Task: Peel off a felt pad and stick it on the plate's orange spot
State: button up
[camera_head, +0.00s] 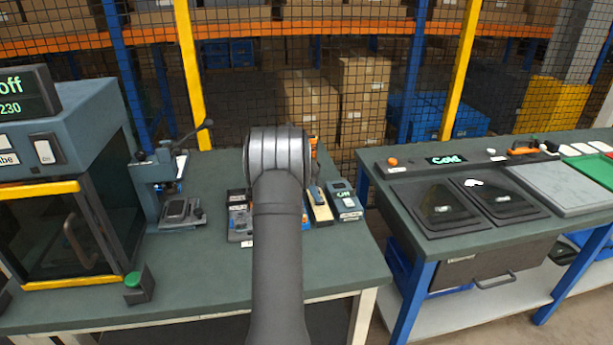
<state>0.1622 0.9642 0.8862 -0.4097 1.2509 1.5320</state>
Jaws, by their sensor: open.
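My arm rises through the middle of the picture and its rounded wrist hides what lies behind it. My gripper's fingers are not visible. I cannot make out a felt pad or a plate with an orange spot. A dark tray (238,222) with small labelled parts is partly hidden behind my arm on the left bench. A narrow tan strip (320,207) lies just right of my arm. Small orange bits show beside the wrist, too small to identify.
A small press (160,185) and a dark-windowed machine (65,190) stand to the left. A small display box (345,202) stands right of the strip. The right bench holds black panels (440,205) and a grey slab (565,187).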

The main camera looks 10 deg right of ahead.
jog(key=shift+x, duration=1.8)
grip_shut()
jog(key=shift+r, duration=0.35)
jog(key=shift+r, duration=2.85)
